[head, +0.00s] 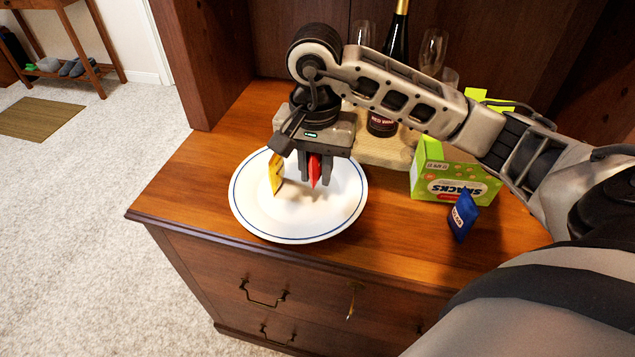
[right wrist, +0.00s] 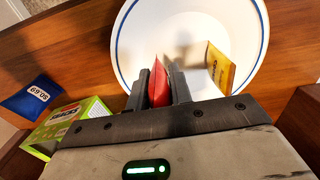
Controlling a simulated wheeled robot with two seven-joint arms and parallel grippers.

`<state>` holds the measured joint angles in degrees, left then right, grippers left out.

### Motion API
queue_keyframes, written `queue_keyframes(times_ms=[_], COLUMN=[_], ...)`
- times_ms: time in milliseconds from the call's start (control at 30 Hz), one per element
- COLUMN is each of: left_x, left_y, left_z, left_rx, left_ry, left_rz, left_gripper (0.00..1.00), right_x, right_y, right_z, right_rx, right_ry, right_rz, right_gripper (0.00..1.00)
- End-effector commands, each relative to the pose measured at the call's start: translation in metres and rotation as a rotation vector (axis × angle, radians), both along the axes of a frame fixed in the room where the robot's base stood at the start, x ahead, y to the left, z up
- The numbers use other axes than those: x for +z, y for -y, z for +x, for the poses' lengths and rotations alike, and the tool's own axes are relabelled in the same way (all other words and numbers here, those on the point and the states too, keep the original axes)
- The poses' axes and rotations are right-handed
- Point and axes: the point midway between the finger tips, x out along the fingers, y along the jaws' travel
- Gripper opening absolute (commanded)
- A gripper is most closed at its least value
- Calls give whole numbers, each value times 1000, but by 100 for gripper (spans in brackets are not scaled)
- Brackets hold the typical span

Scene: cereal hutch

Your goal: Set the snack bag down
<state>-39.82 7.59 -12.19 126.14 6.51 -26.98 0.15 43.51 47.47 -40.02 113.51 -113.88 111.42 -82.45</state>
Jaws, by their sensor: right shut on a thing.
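My right gripper (head: 315,171) is shut on a red snack bag (head: 314,170), held over a white plate with a blue rim line (head: 330,217). In the right wrist view the red bag (right wrist: 159,84) shows edge-on between the two dark fingers (right wrist: 160,88), with the plate (right wrist: 140,45) behind it. A yellow bag (head: 275,174) stands on the plate, left of the gripper; it also shows in the right wrist view (right wrist: 219,68). I cannot tell whether the red bag touches the plate. My left gripper is not in view.
A green snacks box (head: 430,165) and a blue bag (head: 463,214) stand on the wooden hutch top (head: 190,193) to the right. A wine bottle (head: 400,30) and glasses (head: 433,48) stand at the back on a light board (head: 385,153). The plate's front right area is bare.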

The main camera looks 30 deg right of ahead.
Motion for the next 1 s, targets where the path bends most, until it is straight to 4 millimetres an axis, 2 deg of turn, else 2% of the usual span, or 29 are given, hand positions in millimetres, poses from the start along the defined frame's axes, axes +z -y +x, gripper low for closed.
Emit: queue_keyframes(times_ms=[333,500,933,967,1000], left_x=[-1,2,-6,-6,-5], left_y=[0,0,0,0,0], left_z=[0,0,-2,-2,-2], left_rx=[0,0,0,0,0], left_ry=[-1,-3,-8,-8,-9], left_rz=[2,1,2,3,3], left_gripper=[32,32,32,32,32], right_x=[-31,-53,-62,-61,-60], right_y=[17,15,16,16,16], right_z=[17,16,16,16,16], right_rx=[-2,1,1,1,1], right_ry=[-3,-1,2,3,3], right_rz=[0,2,-1,0,0], right_gripper=[0,0,0,24,35])
